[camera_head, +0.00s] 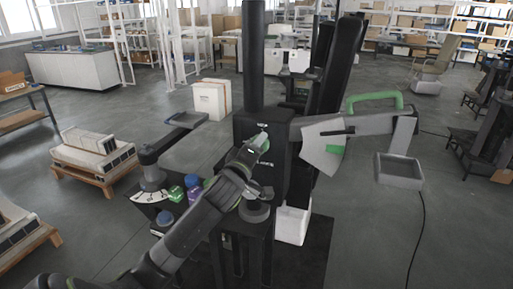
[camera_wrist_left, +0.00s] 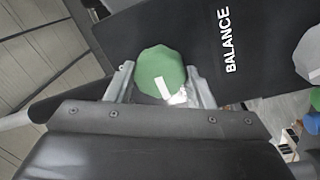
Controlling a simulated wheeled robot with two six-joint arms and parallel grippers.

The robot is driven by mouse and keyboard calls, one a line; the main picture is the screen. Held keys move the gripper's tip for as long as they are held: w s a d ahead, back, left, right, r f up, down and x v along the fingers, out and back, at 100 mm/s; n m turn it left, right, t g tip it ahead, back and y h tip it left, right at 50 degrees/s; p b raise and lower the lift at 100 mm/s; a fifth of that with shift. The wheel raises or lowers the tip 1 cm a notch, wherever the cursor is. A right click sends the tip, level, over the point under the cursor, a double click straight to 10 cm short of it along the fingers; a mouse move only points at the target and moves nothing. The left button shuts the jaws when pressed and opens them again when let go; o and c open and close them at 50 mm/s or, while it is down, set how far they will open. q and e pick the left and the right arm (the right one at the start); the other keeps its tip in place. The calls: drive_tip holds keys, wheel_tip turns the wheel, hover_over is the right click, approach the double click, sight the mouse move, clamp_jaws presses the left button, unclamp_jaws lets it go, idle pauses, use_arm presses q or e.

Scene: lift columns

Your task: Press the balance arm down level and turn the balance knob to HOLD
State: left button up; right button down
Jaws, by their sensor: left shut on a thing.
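The balance knob (camera_wrist_left: 158,66) is round and green with a white mark, beside the word BALANCE on a black panel (camera_wrist_left: 215,30). My left gripper (camera_wrist_left: 160,76) is shut on it, one metal finger on each side. In the head view my left gripper (camera_head: 254,150) is at the black machine housing; the arm partly hides the knob there. The grey balance arm (camera_head: 365,124) extends right from the housing, its outer end slightly higher in the picture. It carries a green handle (camera_head: 376,97). I cannot tell which setting the knob points to. My right gripper is not in view.
A grey tray (camera_head: 399,171) is at the balance arm's outer end. A light grey plate with a green patch (camera_head: 333,149) is beneath the arm. Open floor lies right.

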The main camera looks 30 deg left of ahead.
use_arm(q)
drive_tip(key=shift+r, duration=0.1)
drive_tip(key=o, duration=0.9)
drive_tip(key=shift+o, duration=0.2)
drive_tip(key=v, duration=1.7)
drive_tip(key=shift+s, duration=0.25)
idle(0.4)
